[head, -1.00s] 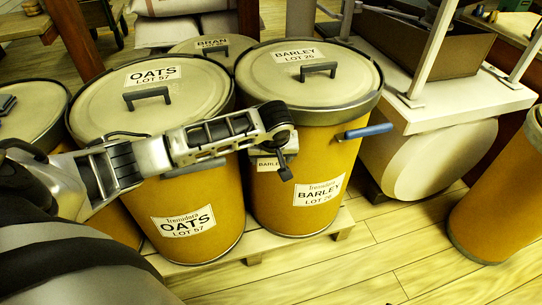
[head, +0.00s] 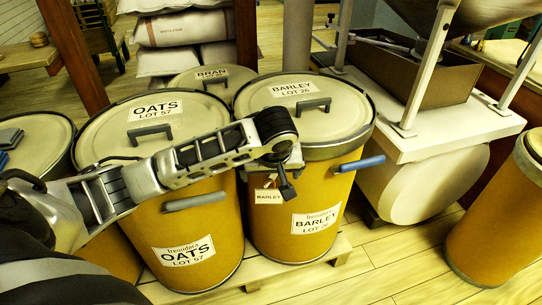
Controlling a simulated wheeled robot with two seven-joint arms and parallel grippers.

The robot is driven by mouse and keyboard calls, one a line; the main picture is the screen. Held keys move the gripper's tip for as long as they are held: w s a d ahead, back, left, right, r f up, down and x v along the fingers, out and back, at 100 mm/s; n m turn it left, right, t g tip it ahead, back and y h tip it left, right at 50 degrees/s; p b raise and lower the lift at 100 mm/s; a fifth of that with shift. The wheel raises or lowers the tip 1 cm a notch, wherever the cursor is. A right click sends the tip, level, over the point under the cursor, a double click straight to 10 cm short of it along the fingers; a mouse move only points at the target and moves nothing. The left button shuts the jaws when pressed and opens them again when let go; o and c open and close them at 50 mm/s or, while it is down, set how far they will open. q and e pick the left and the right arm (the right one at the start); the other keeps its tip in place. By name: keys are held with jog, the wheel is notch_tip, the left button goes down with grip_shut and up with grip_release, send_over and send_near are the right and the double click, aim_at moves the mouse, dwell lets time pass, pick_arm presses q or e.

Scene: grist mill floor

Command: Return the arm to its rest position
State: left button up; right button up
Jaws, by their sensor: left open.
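My left arm comes in from the left across the front of the oats drum (head: 190,235). My left gripper (head: 287,192) points down in front of the barley drum (head: 272,225) and is open, with nothing seen between its fingers. It partly covers the drum's upper front; whether it touches the drum I cannot tell. The barley drum has its lid on, with a blue lever (head: 360,164) sticking out to the right below the rim. A small barley tag (head: 268,196) hangs just left of the gripper. My right gripper is not in view.
The lidded bran drum (head: 212,78) stands behind. The oats drum's grey lever (head: 195,202) juts out beneath my arm. A white machine (head: 440,135) bearing a brown box (head: 415,78) stands right. Another drum (head: 495,225) stands far right. Floor (head: 395,262) is clear at front right.

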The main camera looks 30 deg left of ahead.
pick_arm(q)
jog(key=p+v, duration=0.1)
jog(key=v, duration=0.4)
jog(key=s+d+f+m+t+h+p, duration=0.1)
jog(key=s+d+f+m+h+p, duration=0.2)
jog(key=d, duration=0.4)
jog(key=s+d+f+m+t+h+p, duration=0.1)
jog(key=s+d+m+t+h+p, duration=0.1)
jog(key=s+d+m+h+p, duration=0.3)
jog(key=s+r+m+t+y+p, duration=0.1)
jog(key=s+r+t+p, duration=0.1)
jog(key=s, duration=0.4)
jog(key=shift+d+r+m+t+y+p, duration=0.2)
jog(key=shift+r+m+t+y+p, duration=0.15)
jog(key=shift+t+p, duration=0.6)
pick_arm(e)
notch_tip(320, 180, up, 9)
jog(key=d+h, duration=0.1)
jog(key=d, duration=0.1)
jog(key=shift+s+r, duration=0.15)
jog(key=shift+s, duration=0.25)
pick_arm(q)
jog(key=shift+s, duration=0.15)
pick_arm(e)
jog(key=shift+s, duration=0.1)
